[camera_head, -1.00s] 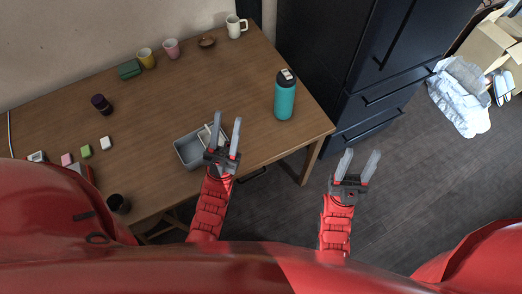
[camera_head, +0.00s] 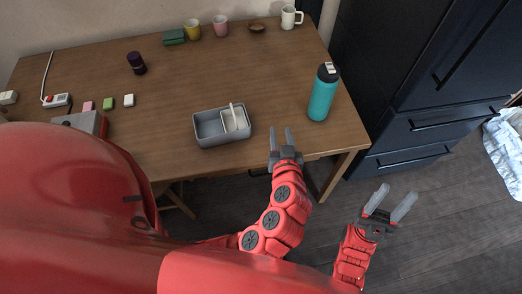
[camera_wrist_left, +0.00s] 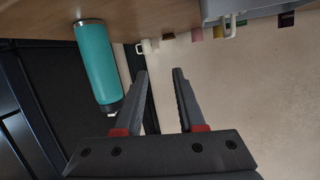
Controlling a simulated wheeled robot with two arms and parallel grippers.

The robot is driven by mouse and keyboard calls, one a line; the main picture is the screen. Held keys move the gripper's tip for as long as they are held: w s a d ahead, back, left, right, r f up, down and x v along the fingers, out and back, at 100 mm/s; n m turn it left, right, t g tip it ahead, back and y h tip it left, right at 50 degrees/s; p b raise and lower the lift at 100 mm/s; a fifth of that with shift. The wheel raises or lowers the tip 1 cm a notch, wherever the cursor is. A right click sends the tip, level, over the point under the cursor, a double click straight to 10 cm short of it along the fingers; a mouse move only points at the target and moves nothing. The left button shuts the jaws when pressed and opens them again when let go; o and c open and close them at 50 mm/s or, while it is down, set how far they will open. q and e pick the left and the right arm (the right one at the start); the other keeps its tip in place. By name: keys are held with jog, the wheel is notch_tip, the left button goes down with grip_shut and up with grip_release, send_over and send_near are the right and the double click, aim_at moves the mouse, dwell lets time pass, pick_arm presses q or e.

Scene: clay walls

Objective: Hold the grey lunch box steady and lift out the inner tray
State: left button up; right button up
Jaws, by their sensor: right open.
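The grey lunch box (camera_head: 205,136) stands on the wooden table near its front edge. The small white inner tray (camera_head: 239,124) sits in its right part, with a white handle standing up. My left gripper (camera_head: 281,137) is open and empty, right of the box and apart from it, by the table's front edge. In the left wrist view, my left gripper (camera_wrist_left: 161,75) has nothing between its fingers; part of the lunch box (camera_wrist_left: 228,9) shows at the top right. My right gripper (camera_head: 390,200) is open and empty over the floor, right of the table.
A teal bottle (camera_head: 323,95) stands right of the box; it also shows in the left wrist view (camera_wrist_left: 97,62). Mugs, including a white one (camera_head: 291,17), line the back. A dark purple jar (camera_head: 136,63) and small blocks are at left. A dark cabinet (camera_head: 410,110) stands right.

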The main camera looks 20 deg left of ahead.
aim_at(247, 116)
pick_arm(q)
jog(key=s+a+f+n+g+y, duration=0.1)
jog(key=s+a+n+g+y, duration=0.15)
jog(key=s+a+n, duration=0.2)
jog(key=shift+m, duration=0.35)
jog(key=b+x, duration=0.2)
jog(key=x, duration=0.1)
jog(key=f+b+x, duration=0.1)
jog(key=x, duration=0.1)
jog(key=shift+w+f+b, duration=0.2)
jog(key=shift+b, duration=0.15)
jog(key=p+x, duration=0.1)
jog(key=x, duration=1)
jog(key=shift+w+p, duration=0.2)
jog(key=shift+p, duration=0.2)
grip_shut()
